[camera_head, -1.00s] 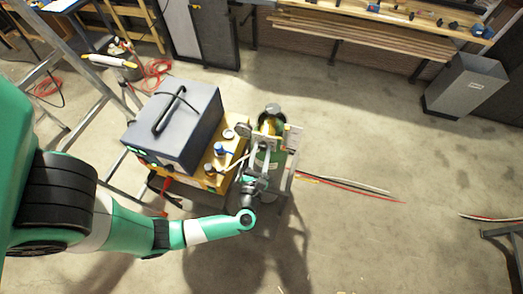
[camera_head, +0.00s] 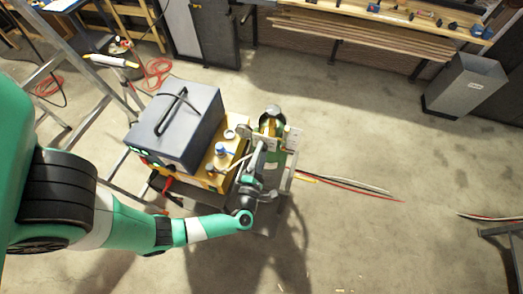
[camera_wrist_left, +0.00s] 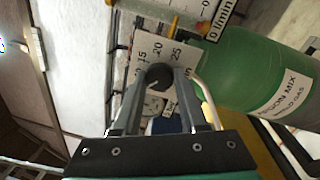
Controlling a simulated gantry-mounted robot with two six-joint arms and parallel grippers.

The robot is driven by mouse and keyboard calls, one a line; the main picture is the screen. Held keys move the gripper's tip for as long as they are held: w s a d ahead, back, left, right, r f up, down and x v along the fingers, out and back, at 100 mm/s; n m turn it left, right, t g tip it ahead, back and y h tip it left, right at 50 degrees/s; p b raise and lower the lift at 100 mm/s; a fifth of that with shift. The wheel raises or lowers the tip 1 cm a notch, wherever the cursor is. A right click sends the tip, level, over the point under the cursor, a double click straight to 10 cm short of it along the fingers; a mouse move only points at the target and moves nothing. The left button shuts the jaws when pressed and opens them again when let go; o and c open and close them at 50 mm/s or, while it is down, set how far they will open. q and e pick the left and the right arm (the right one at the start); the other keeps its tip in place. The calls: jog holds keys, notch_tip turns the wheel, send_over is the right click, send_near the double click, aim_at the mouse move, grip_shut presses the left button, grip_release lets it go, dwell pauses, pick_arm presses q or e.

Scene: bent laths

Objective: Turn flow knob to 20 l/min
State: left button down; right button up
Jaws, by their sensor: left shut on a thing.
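The flow knob (camera_wrist_left: 159,76) is a dark round knob in front of a pale scale plate (camera_wrist_left: 172,52) marked 15, 20 and 25. My left gripper (camera_wrist_left: 159,84) is shut on the knob, one finger on each side. The knob's pointer setting is not clear to me. In the head view my left gripper (camera_head: 257,165) is at the near side of the green gas cylinder (camera_head: 277,157), and the knob is hidden there. My right gripper is not in view.
A flow tube marked 0 l/min (camera_wrist_left: 220,22) is beside the scale plate. A grey machine (camera_head: 178,122) stands on a yellow cart (camera_head: 232,125) left of the cylinder. Cables (camera_head: 350,187) lie on the floor at right, where much floor is clear.

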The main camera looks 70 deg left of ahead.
pick_arm(q)
jog(key=shift+r+m+t+h+p, duration=0.1)
jog(key=shift+m+t+h+p, duration=0.25)
jog(key=shift+m+p, duration=3.85)
jog(key=shift+r+m+t+h+p, duration=0.2)
jog(key=shift+m+h, duration=0.35)
jog(key=shift+m, duration=7.45)
jog(key=shift+f, duration=0.1)
jog(key=shift+c, duration=2.3)
grip_release()
jog(key=shift+s+f, duration=0.1)
